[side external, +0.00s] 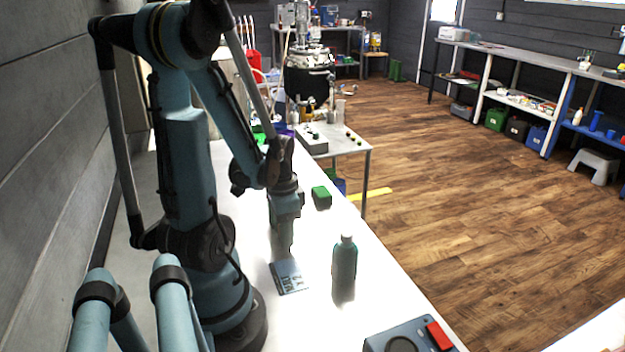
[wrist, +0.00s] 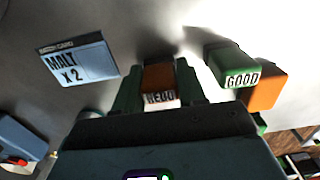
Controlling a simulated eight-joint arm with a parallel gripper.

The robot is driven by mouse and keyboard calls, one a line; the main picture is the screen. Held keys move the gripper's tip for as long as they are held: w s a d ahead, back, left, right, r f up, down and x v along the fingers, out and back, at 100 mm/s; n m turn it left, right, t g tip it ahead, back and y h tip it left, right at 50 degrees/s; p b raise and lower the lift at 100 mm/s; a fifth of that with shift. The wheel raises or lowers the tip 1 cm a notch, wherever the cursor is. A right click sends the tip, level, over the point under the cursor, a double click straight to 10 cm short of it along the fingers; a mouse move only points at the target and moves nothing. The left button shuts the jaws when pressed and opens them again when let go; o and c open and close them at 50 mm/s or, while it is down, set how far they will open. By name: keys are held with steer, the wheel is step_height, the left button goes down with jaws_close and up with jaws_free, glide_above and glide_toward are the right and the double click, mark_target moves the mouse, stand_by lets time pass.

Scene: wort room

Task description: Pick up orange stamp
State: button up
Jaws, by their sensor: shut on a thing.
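My gripper (wrist: 158,80) is shut on a brownish-orange stamp (wrist: 157,76) in the wrist view. The stamp sits between the two green fingers, and its white label seems to read REDO. In the side view my gripper (side external: 284,245) points down over the white bench; the stamp cannot be made out there. Whether the stamp touches the bench I cannot tell. A green stamp marked GOOD (wrist: 236,66) stands right of my gripper in the wrist view; a green block (side external: 321,197) shows on the bench in the side view. An orange block (wrist: 265,88) shows beside the GOOD stamp.
A blue-grey card marked MALT X 2 (side external: 289,277) lies near my gripper, also in the wrist view (wrist: 77,63). A dark bottle (side external: 344,268) stands to its right. A grey box with a red switch (side external: 409,338) is at the near end. Bare bench lies between them.

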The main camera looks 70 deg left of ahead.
steer(key=shift+r, duration=0.1)
steer(key=shift+r, duration=0.8)
step_height(320, 180, up, 2)
steer(key=shift+r, duration=0.1)
steer(key=w+d+r, duration=0.3)
steer(key=d+r, duration=0.4)
steer(key=d, duration=0.4)
steer(key=shift+w, duration=0.15)
steer(key=shift+d, duration=0.1)
